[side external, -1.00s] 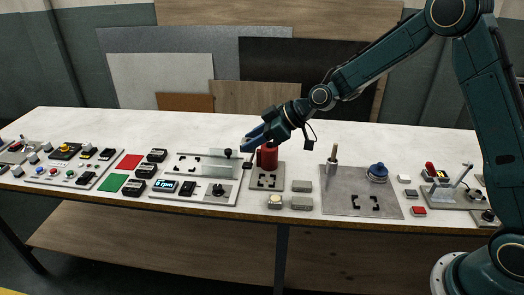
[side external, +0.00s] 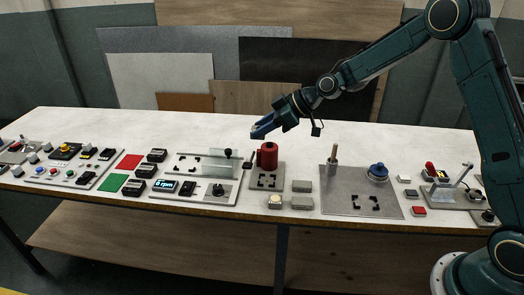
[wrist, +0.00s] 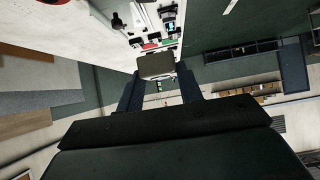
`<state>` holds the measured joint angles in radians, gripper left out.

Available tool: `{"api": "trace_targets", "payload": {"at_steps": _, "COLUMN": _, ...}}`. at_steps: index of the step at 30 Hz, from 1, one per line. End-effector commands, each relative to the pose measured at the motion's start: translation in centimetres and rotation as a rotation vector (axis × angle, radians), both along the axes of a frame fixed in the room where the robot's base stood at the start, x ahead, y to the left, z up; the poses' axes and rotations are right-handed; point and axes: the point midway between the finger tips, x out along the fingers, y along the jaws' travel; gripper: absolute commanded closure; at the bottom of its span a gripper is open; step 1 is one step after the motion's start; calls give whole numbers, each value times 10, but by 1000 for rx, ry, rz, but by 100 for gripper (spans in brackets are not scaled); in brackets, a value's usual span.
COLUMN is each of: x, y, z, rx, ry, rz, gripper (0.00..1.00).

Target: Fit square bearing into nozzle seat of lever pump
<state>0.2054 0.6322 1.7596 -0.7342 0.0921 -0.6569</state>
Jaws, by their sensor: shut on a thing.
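My gripper (side external: 257,132) is above the back of the red cylinder (side external: 267,156), raised clear of the bench. In the wrist view its two dark fingers are shut on a small grey block with rounded corners (wrist: 157,66), which looks like the square bearing. In the side view the block can hardly be made out at the fingertips. The red cylinder stands upright on a grey plate (side external: 267,182) with black corner marks, a dark lever-like piece at its left. A grey unit with a slanted lever (side external: 457,180) stands at the far right. I cannot tell which holds the nozzle seat.
Grey blocks (side external: 302,203) lie in front of the gripper. A larger plate (side external: 342,205) carries an upright pin (side external: 332,166) and a blue knob (side external: 377,172). Panels with switches and a display (side external: 163,187) fill the left. The bench's back strip is clear.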

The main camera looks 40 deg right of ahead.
Motion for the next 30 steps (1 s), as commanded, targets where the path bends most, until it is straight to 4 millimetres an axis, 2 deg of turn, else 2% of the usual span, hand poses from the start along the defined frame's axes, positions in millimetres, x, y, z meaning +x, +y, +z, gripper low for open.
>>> {"api": "trace_targets", "payload": {"at_steps": 1, "x": 5, "y": -12, "z": 2, "rx": -1, "ry": -3, "rz": -4, "gripper": 93}}
{"api": "trace_targets", "payload": {"at_steps": 6, "x": 11, "y": -36, "z": 5, "rx": -4, "ry": -4, "rz": 0, "gripper": 93}}
{"api": "trace_targets", "payload": {"at_steps": 10, "x": 13, "y": -43, "z": 7, "rx": -4, "ry": -4, "rz": 2, "gripper": 93}}
{"api": "trace_targets", "payload": {"at_steps": 17, "x": 13, "y": -43, "z": 0, "rx": -4, "ry": -1, "rz": 3, "gripper": 93}}
{"api": "trace_targets", "payload": {"at_steps": 23, "x": 12, "y": -43, "z": -26, "rx": -3, "ry": 3, "rz": 2, "gripper": 93}}
{"api": "trace_targets", "payload": {"at_steps": 30, "x": 12, "y": -43, "z": -71, "rx": -3, "ry": 1, "rz": 1, "gripper": 93}}
